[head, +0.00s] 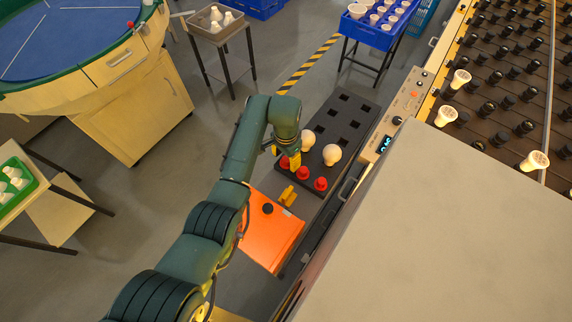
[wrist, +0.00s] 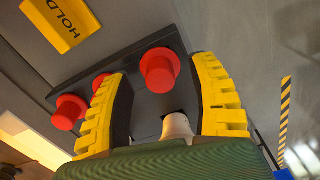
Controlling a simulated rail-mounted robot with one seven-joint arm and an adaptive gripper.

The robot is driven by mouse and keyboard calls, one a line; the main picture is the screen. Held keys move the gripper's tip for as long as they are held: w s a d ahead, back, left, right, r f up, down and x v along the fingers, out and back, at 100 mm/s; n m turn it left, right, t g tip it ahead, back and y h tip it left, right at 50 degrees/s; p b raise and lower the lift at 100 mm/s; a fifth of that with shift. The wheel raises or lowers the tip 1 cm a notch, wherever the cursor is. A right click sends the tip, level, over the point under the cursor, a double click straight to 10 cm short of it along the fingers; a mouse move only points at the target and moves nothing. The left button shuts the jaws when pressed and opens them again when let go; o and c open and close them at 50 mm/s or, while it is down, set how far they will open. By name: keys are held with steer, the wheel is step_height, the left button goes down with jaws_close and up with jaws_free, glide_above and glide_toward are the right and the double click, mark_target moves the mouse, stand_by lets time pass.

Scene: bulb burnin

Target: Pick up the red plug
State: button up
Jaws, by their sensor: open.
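Three red plugs sit in a row at the near end of the black tray (head: 327,128). They are a left plug (head: 285,162), a middle plug (head: 303,173) and a right plug (head: 320,184). My gripper (head: 291,160) is low over the left end of the row and partly hides it. In the wrist view my open gripper (wrist: 163,72) frames one red plug (wrist: 160,70) between its yellow-padded fingers. Another plug (wrist: 68,112) lies outside the left finger, and a third (wrist: 101,82) is partly hidden by it. I cannot tell whether the fingers touch the plug.
Two white bulbs stand in the tray close to the plugs, one near my gripper (head: 307,139) and one farther right (head: 332,154). A yellow HOLD tag (wrist: 62,22) lies nearby. An orange panel (head: 270,232) is in front; a large grey cabinet (head: 440,220) is right.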

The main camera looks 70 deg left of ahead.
steer(key=shift+f, duration=0.55)
steer(key=shift+r, duration=0.1)
jaws_close()
